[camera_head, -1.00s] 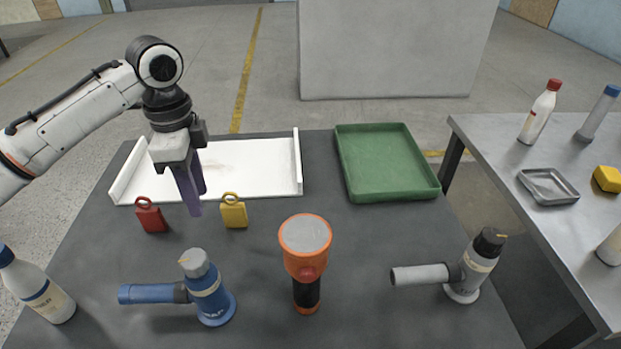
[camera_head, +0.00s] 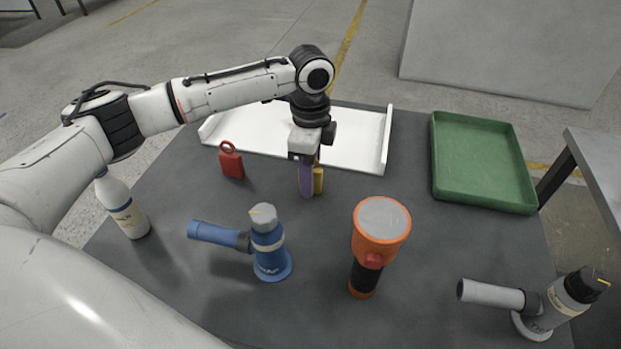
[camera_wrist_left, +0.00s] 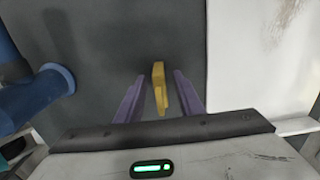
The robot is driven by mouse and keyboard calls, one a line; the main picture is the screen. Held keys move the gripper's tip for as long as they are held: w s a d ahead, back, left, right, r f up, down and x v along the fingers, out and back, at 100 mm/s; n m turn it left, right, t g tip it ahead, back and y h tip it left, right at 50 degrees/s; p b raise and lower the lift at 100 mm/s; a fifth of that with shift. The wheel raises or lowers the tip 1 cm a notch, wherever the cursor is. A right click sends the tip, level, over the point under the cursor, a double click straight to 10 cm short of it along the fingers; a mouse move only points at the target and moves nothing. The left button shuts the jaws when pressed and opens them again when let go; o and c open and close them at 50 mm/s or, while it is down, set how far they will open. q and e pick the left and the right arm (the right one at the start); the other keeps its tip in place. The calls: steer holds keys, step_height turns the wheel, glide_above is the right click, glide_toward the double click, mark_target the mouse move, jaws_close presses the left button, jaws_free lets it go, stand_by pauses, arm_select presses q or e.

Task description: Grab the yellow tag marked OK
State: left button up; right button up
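The yellow tag (camera_head: 318,180) stands on the dark table, partly hidden behind my left gripper (camera_head: 309,190) in the head view. In the left wrist view the tag (camera_wrist_left: 158,88) shows between the two purple fingers of my left gripper (camera_wrist_left: 158,98), with a gap on each side. That gripper is open and points down around the tag. Any OK mark cannot be read. A red tag (camera_head: 231,161) stands to the left of the yellow one. My right gripper is not in view.
A white tray (camera_head: 355,150) lies behind the tags and a green tray (camera_head: 484,165) at the back right. A blue tool (camera_head: 268,245), an orange flashlight (camera_head: 368,245), a grey tool (camera_head: 550,305) and a white bottle (camera_head: 125,210) stand nearer.

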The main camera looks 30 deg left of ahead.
arm_select(q)
steer(key=shift+c, duration=0.4)
jaws_close()
